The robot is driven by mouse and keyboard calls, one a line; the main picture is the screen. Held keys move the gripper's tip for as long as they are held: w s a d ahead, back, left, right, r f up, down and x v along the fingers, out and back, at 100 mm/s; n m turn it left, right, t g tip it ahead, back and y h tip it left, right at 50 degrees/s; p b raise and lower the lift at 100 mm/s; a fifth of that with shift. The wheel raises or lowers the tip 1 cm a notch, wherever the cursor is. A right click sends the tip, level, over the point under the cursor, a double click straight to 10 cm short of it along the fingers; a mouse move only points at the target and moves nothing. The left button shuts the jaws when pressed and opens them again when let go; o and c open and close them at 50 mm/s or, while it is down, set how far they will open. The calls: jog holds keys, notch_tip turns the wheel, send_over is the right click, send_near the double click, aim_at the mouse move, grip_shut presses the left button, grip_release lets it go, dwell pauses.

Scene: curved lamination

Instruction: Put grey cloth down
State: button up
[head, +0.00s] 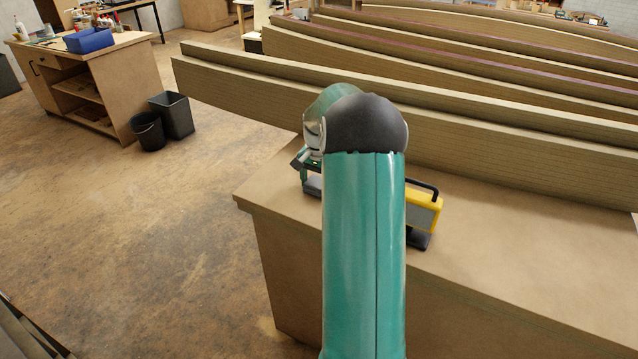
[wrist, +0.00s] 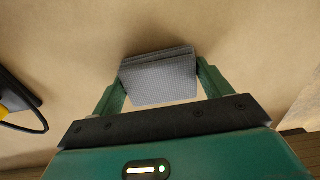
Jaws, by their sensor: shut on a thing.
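The grey cloth (wrist: 160,80) is a folded, textured pad in the wrist view. My gripper (wrist: 160,78) is shut on it, with a green finger at each side edge. Behind the cloth is the plain brown top of the workbench (wrist: 250,40). I cannot tell whether the cloth touches the bench top. In the head view my own arm hides most of the gripper (head: 310,180), which is low over the left part of the bench (head: 520,260). A grey bit at the gripper may be the cloth, but it is too small to be sure.
A yellow and black device (head: 424,212) stands on the bench just right of my arm. Long curved laminated beams (head: 480,140) run behind the bench. The bench top to the right is clear. Two black bins (head: 172,114) and a cabinet (head: 85,80) stand at the far left.

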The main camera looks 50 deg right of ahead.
aim_at(319, 183)
jog(key=shift+f, duration=0.15)
jog(key=o, duration=0.9)
jog(key=shift+o, duration=0.2)
notch_tip(319, 183, up, 12)
jog(key=a+r+n+t, duration=0.1)
jog(key=a+r+n, duration=0.45)
jog(key=a, duration=0.75)
jog(key=s+a+r+n+t+h, duration=0.1)
jog(key=s+a+r, duration=0.1)
jog(key=a, duration=0.4)
jog(key=s+a+r+n+t, duration=0.1)
jog(key=s+a+r, duration=0.15)
jog(key=a, duration=0.35)
jog(key=s+a+f+n+t, duration=0.1)
jog(key=s+a+f+n, duration=0.1)
jog(key=s+a, duration=0.5)
jog(key=s+a+f+n+t+y, duration=0.1)
jog(key=s+a+f+n, duration=0.1)
jog(key=s+a+n, duration=0.3)
jog(key=s+a, duration=0.2)
jog(key=shift+s+a+t, duration=0.3)
jog(key=shift+a, duration=0.05)
